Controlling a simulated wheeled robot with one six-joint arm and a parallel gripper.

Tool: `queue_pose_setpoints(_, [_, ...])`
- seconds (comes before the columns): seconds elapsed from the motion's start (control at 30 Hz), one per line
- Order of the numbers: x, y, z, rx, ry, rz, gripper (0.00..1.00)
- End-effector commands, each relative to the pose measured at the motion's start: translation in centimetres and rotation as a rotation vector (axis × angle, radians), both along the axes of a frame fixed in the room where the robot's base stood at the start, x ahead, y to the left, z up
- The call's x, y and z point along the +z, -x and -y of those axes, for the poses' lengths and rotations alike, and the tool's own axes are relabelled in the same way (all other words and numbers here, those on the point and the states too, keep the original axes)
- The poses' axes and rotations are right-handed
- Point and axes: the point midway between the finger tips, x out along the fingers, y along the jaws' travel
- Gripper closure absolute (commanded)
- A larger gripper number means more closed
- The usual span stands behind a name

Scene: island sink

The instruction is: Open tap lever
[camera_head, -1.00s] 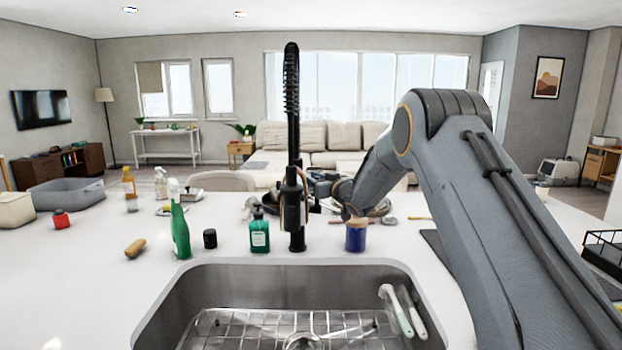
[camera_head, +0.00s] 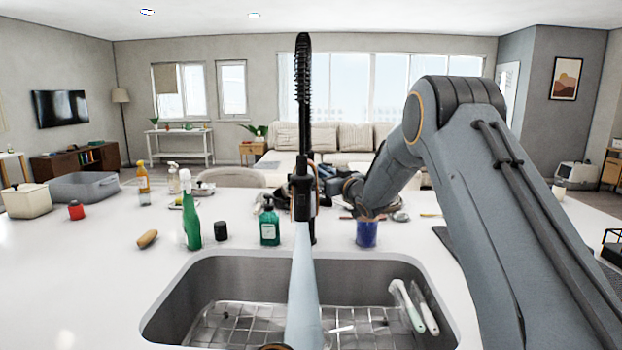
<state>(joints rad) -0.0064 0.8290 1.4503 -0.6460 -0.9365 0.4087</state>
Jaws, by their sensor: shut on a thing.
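The black tap (camera_head: 302,185) with its tall coiled spring neck stands upright at the far edge of the sink. A pale, bluish stream of water (camera_head: 303,285) runs from its spout down into the sink. My arm reaches in from the right and bends down behind the blue jar. My gripper (camera_head: 326,182) is just right of the tap body, partly hidden by the tap and small in view. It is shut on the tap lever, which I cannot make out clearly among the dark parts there.
The steel sink (camera_head: 235,268) holds a wire rack (camera_head: 228,322) and two pale-handled utensils (camera_head: 412,306). Left of the tap stand a green soap bottle (camera_head: 269,228), a black cup (camera_head: 221,231) and a green spray bottle (camera_head: 191,220). A blue jar (camera_head: 366,233) stands close under my arm.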

Motion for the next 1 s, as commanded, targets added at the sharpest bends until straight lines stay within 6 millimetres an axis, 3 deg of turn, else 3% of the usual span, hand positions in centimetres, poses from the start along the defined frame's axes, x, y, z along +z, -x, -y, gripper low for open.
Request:
queue_pose_setpoints(0.47, [0.04,0.40,-0.18,0.002,0.004,0.033,1.00])
queue_pose_setpoints(0.5, [0.05,0.39,-0.19,0.002,0.004,0.033,0.85])
queue_pose_setpoints(0.6, [0.05,0.39,-0.18,0.001,0.003,0.033,0.69])
queue_pose_setpoints(1.0, [0.11,0.31,-0.19,0.002,0.003,0.022,0.68])
